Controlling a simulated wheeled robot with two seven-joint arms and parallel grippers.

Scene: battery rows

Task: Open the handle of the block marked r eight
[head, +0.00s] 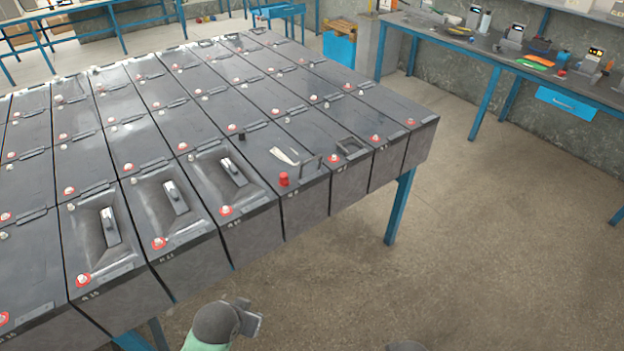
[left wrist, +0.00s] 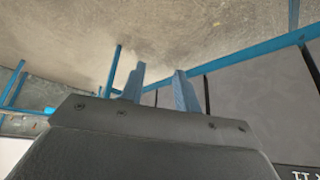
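The front-row blocks carry small front labels that are hard to read; counting down along them, the block marked r eight seems to be the narrow grey one (head: 349,178) right of centre. My left gripper (head: 250,312) is low in front of the row, over the floor, apart from every block. In the left wrist view its two fingers (left wrist: 160,72) are spread with nothing between them. My right gripper is not in view; only a dark rounded part of my right arm shows at the bottom edge.
Blocks further left have recessed tops with pale-topped grips. A blue table leg (head: 399,207) stands below the row. Floor at right is clear.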

